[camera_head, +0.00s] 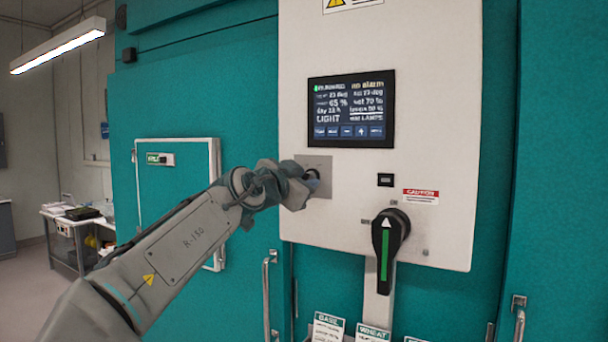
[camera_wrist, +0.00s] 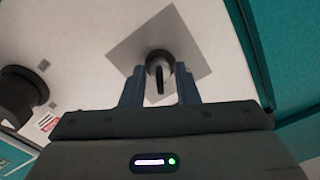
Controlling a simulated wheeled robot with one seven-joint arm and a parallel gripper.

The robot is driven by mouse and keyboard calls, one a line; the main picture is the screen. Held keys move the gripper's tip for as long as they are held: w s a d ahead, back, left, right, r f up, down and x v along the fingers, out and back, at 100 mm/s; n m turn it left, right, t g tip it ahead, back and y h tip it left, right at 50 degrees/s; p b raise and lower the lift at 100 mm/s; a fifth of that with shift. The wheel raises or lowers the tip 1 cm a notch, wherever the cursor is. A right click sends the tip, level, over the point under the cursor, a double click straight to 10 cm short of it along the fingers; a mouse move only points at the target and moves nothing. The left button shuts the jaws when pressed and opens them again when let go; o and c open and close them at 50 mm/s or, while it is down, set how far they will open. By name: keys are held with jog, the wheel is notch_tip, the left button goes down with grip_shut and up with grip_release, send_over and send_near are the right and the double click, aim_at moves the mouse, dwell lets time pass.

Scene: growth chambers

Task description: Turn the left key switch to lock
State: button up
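The key switch (camera_wrist: 157,60) is a dark round collar with a narrow black key (camera_wrist: 160,84) on a square grey plate (camera_wrist: 128,50). In the wrist view the key stands roughly upright in the picture. In the head view the plate (camera_head: 323,165) is on the white panel, below and left of the screen, and my gripper hides most of the switch. My gripper (camera_head: 311,180) is at the plate. In the wrist view my gripper (camera_wrist: 160,84) has one finger on each side of the key, with gaps between. I cannot see any lock marking.
A black rotary handle (camera_head: 388,238) with a green stripe juts out at the panel's lower right, under a red caution label (camera_head: 420,196). A lit screen (camera_head: 351,108) is above the switch. A small white-framed door (camera_head: 178,190) is on the teal wall at left.

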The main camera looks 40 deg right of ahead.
jog(key=shift+w+d, duration=0.15)
jog(key=shift+d, duration=0.1)
jog(key=shift+c, duration=0.3)
grip_shut()
jog(key=shift+n, duration=0.3)
jog(key=n+b, duration=0.1)
jog(key=n, duration=0.1)
jog(key=shift+f+n, duration=0.1)
jog(key=shift+n, duration=0.3)
jog(key=n, duration=0.2)
jog(key=shift+n+b, duration=0.35)
jog(key=shift+n, duration=0.05)
jog(key=n, duration=0.5)
jog(key=shift+n, duration=0.6)
